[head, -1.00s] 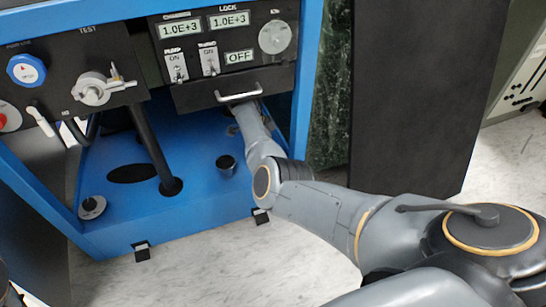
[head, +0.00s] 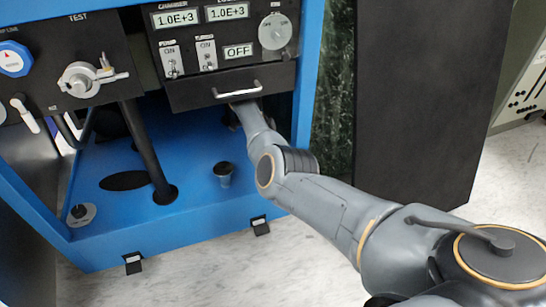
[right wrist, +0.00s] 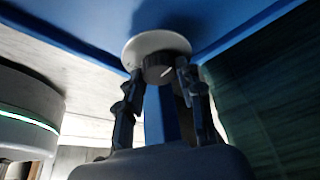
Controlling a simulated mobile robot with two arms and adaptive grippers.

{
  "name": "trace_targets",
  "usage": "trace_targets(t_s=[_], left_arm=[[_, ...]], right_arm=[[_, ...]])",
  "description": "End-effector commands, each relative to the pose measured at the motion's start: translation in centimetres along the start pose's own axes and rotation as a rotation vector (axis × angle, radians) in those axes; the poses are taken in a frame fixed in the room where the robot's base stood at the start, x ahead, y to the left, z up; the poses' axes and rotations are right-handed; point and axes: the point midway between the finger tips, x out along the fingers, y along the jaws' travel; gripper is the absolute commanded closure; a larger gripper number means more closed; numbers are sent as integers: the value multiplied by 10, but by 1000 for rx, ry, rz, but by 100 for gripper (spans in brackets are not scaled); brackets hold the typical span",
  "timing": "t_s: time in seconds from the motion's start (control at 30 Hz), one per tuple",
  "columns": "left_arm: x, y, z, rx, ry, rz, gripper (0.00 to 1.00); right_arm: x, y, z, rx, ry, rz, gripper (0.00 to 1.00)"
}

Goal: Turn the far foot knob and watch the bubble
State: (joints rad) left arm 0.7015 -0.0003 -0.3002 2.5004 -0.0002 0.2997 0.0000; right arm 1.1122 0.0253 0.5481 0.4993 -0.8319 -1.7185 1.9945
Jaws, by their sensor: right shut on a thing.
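In the right wrist view a dark ridged knob (right wrist: 163,68) stands out from a round white disc (right wrist: 135,50) at a corner of the blue frame. My right gripper (right wrist: 161,78) has a finger on each side of this knob and is shut on it. In the head view my right arm reaches under the drawer into the back of the blue base (head: 185,220), and the drawer hides the gripper. Another dark knob on a grey disc (head: 82,213) sits at the front left corner. I cannot make out a bubble. My left gripper is out of view.
A small dark-topped cup (head: 224,170) stands on the base, left of my right arm. A black pipe (head: 146,150) rises from the base. The panel drawer (head: 195,93) hangs just above my forearm. A dark cabinet (head: 425,100) stands to the right.

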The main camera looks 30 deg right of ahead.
Motion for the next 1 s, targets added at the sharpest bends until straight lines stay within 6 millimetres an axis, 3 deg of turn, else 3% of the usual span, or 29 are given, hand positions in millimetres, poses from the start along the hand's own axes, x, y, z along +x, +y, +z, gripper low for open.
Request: trace_targets(t_s=[0.13,0.17,0.2,0.67,0.83,1.0], left_arm=[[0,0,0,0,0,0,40],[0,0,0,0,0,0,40],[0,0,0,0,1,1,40],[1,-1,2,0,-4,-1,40],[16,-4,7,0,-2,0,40],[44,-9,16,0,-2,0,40]], right_arm=[[1,0,-1,0,1,1,95],[1,0,-1,0,1,1,61],[1,0,-1,0,1,1,54],[0,0,0,-6,0,-2,54],[-4,2,-2,-69,1,-27,54],[-8,3,-3,-221,0,-89,54]])
